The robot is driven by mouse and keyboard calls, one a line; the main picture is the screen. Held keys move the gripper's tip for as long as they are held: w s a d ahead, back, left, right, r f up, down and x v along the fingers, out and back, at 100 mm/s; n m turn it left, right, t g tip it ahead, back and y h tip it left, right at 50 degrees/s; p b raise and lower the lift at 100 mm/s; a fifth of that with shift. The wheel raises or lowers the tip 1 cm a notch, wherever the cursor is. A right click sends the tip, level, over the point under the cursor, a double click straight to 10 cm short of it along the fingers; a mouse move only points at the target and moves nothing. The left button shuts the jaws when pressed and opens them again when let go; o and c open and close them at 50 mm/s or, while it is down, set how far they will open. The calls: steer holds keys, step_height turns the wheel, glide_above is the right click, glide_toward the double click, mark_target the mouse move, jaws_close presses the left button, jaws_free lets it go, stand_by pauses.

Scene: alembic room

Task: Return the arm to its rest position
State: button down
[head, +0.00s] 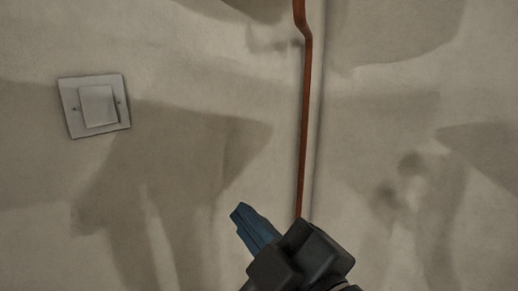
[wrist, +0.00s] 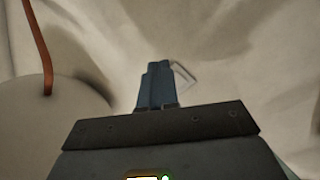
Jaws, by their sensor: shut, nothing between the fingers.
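My gripper (head: 240,213) shows at the bottom middle of the head view, with blue fingers on a dark body. The fingers are closed together with nothing between them, and they point up and to the left. In the wrist view my gripper (wrist: 158,68) is seen from behind, its blue fingers side by side. The fingers appear clear of the wall, though the exact gap is hard to tell.
A white light switch (head: 97,105) is on the pale wall (head: 230,70) at the left; behind the fingers in the wrist view a square outline (wrist: 183,74) is partly hidden. A copper-coloured pipe (head: 305,110) runs down the wall; it also shows in the wrist view (wrist: 40,45).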

steer(key=s+d+f+m+h+p, duration=0.1)
steer(key=s+d+f+m+h, duration=0.6)
steer(key=s+d+f+m, duration=0.55)
steer(key=s+d+f+m+h, duration=0.1)
steer(key=s+d+f, duration=0.2)
steer(key=s, duration=0.6)
steer(key=s+d+f+m+g+h+p, duration=0.1)
steer(key=s+d+f+m+h, duration=0.1)
steer(key=s+d, duration=0.5)
steer(key=s+f, duration=0.1)
steer(key=s, duration=0.2)
steer(key=shift+f, duration=0.15)
steer(key=shift+m, duration=0.25)
